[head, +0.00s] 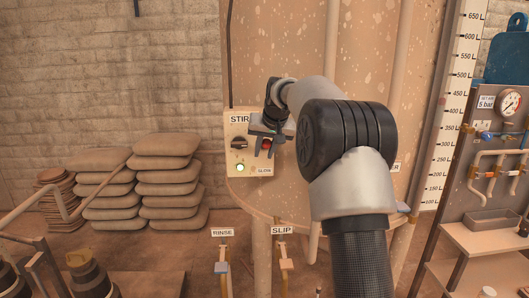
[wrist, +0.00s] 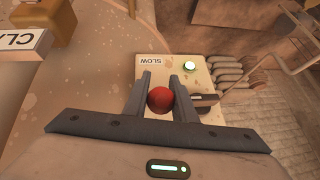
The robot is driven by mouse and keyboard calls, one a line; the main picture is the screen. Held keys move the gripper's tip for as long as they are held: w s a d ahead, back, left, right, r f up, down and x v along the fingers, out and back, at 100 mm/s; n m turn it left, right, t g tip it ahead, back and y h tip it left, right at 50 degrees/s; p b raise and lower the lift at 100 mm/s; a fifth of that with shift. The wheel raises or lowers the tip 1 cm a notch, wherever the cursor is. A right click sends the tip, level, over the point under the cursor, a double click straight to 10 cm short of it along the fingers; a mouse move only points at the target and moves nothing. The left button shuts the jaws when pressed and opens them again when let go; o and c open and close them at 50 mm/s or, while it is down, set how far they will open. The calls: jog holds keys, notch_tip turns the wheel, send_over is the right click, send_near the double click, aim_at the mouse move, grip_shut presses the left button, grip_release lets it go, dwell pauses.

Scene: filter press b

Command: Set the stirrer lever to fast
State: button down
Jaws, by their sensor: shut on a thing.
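The stirrer panel (head: 237,158) is a cream box on the large tan tank. It carries a "STIR" label at its top and a "SLOW" label near its bottom. The lever's red knob (head: 266,143) sits at the panel's right side, above the "SLOW" label. In the wrist view the red knob (wrist: 160,99) is between the two fingers. My gripper (head: 266,146) is shut on the red knob; it also shows in the wrist view (wrist: 160,90). The lever's shaft and the upper right of the panel are hidden by my gripper and arm.
A black rotary switch (head: 239,144) and a lit white-green lamp (head: 240,168) are on the panel's left side, close to my gripper. Stacked sacks (head: 165,180) lie left of the tank. "RINSE" and "SLIP" valves stand below. A gauge panel (head: 495,140) is at the right.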

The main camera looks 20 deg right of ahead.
jog(key=shift+r, duration=0.15)
jog(key=c, duration=1.5)
grip_release()
jog(key=shift+o, duration=0.2)
jog(key=b+v, duration=0.1)
jog(key=v, duration=1.6)
jog(key=shift+r, duration=0.1)
jog(key=shift+s, duration=0.1)
